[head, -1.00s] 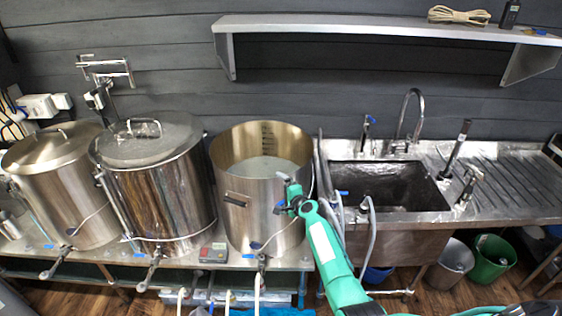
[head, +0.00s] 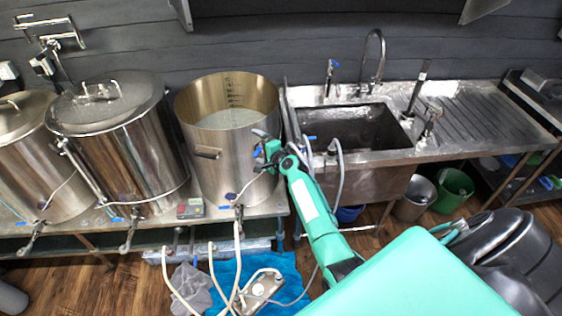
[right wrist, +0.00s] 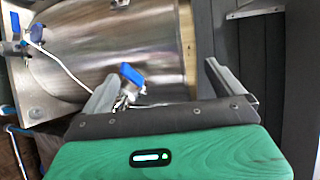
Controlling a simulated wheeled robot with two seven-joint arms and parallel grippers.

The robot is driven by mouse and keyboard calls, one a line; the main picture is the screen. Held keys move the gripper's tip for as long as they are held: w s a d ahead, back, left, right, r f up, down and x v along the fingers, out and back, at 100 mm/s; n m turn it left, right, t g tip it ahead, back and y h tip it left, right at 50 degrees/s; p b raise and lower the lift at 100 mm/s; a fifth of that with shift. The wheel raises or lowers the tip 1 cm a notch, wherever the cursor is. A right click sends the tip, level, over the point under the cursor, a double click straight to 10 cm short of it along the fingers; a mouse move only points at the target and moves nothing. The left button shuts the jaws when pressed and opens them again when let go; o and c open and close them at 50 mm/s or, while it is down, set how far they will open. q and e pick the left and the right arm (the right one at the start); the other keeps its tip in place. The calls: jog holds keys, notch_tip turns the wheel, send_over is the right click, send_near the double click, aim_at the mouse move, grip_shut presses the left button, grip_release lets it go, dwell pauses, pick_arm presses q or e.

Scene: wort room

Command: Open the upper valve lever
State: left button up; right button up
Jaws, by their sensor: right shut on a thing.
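The upper valve lever (right wrist: 131,74) is a blue handle on a small metal valve on the side of the open steel pot (head: 211,165). In the right wrist view it lies between the fingers of my right gripper (right wrist: 165,88), close to the left finger. In the head view my right gripper (head: 264,146) is against the pot's upper right side and largely hides the valve. It is shut on the lever, though the exact contact is hard to see. My left gripper is not in view.
Two lidded steel pots (head: 118,145) stand to the left. A sink (head: 352,130) is close on the right, with a hose between it and the open pot. A pump (head: 262,287), hoses and a blue cloth (head: 283,268) lie on the floor below.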

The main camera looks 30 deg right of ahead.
jog(key=shift+s+d+r, duration=0.1)
jog(key=shift+d+r, duration=0.05)
jog(key=shift+r, duration=0.6)
jog(key=shift+c, duration=0.2)
jog(key=shift+s, duration=0.4)
jog(key=c, duration=1)
jog(key=s, duration=0.3)
jog(key=s+d, duration=0.1)
jog(key=s, duration=0.5)
jog(key=shift+s+d+f, duration=0.2)
jog(key=shift+s+d, duration=0.1)
jog(key=shift+s, duration=0.1)
jog(key=shift+c, duration=0.2)
jog(key=shift+c, duration=0.4)
